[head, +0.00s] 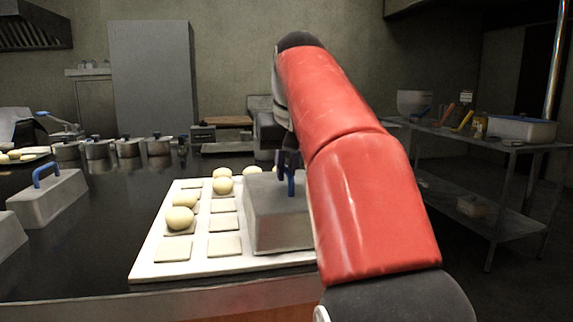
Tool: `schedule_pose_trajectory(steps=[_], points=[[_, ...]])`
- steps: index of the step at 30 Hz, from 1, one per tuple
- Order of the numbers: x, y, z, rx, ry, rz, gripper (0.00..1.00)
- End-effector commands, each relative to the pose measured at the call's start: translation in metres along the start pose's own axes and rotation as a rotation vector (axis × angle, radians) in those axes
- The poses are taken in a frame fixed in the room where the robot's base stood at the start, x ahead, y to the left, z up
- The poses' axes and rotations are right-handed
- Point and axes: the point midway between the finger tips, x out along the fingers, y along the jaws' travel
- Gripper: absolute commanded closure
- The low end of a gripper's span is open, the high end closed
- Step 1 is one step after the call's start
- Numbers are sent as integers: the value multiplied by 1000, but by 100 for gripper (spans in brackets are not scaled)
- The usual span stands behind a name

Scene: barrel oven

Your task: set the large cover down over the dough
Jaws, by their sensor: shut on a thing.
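The large cover, a grey metal box (278,222) with a blue handle on top, is over the right part of the white board (160,262). It looks upright; whether it touches the board or hangs just above it I cannot tell. My gripper (287,160) is at the handle, shut on it, and mostly hidden behind my red arm. Dough balls sit on square pads of the board: one nearer the front left (180,219) and others farther back (223,185). Another dough ball (252,171) shows partly behind the cover. What lies under the cover is hidden.
Another grey cover with a blue handle (48,198) stands on the dark counter at the left, with part of one more (8,236) at the edge. Several pots (128,147) line the back. A metal shelf (495,195) stands at the right.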

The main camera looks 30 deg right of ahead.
Motion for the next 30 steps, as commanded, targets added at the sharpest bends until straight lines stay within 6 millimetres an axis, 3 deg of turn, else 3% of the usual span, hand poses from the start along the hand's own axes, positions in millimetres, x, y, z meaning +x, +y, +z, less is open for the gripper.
schedule_pose_trajectory(steps=[8, 9, 15, 23, 30], points=[[3, 0, 2, 0, 2, 0, 100], [4, 0, 2, 0, 2, 0, 88], [3, 0, 2, 0, 2, 0, 64], [3, 0, 2, 0, 0, 0, 64], [-30, 0, 0, -1, 3, 0, 64]])
